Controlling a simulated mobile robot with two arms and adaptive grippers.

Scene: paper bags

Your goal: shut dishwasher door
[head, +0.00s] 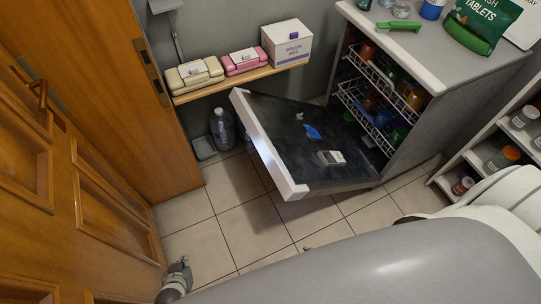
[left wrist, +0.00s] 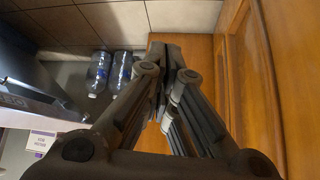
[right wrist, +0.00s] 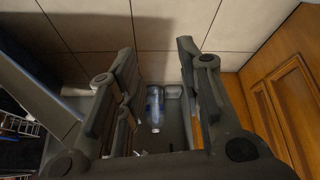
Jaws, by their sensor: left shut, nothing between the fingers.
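The dishwasher door (head: 265,147) hangs open and lowered in the head view, its dark inner face up and its pale outer edge toward the left. The dishwasher (head: 418,150) stands to the right with racks of coloured items (head: 385,100) exposed. My left gripper (head: 181,265) is low at the bottom left over the tiles, apart from the door. Its fingers are together and empty in the left wrist view (left wrist: 168,52). My right gripper (right wrist: 155,55) has its fingers apart, with nothing between them; it cannot be made out in the head view.
A wooden door (head: 80,180) stands at the left. A wooden shelf (head: 235,82) holds wipe packs and a white box (head: 287,42). A bottle (head: 222,128) stands on the floor below it. White shelves (head: 478,150) are at the right. Tiles left of the dishwasher door are clear.

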